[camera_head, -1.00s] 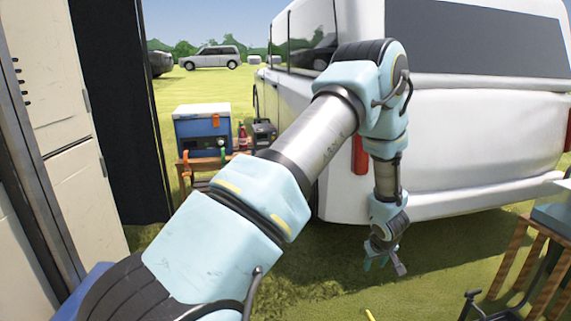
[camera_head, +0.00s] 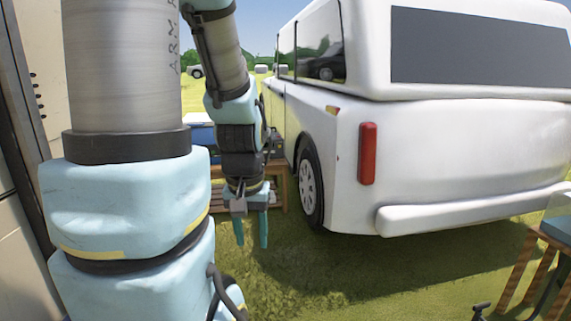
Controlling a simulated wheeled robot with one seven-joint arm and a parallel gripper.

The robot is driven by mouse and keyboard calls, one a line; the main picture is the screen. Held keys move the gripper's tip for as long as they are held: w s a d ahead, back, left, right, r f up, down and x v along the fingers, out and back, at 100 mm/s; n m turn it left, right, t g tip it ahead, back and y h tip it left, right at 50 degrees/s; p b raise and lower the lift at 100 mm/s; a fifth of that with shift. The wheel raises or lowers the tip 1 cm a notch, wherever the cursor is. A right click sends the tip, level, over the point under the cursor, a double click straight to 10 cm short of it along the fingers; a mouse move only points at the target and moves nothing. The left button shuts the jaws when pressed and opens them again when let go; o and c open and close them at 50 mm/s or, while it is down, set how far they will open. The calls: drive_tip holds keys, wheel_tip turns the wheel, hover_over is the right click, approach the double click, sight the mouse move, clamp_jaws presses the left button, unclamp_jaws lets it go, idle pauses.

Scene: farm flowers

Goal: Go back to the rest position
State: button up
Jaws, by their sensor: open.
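My gripper (camera_head: 252,232) hangs pointing down from my arm, left of the middle in the head view. Its two teal fingers are apart and nothing shows between them. It is in front of a low wooden bench (camera_head: 278,182) and left of the white van's rear wheel. My arm stands tall at the left of the view and bends over to the gripper.
A white van (camera_head: 480,150) with a red tail light (camera_head: 367,153) fills the right. A blue and white box (camera_head: 203,135) is partly hidden behind my arm. A wooden-legged stand (camera_head: 525,262) is at the lower right. Open grass (camera_head: 370,280) lies in front.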

wheel_tip(320, 180, up, 21)
drive_tip(key=p, duration=1.9)
drive_tip(key=shift+w+d+p, duration=0.2)
drive_tip(key=shift+p, duration=0.2)
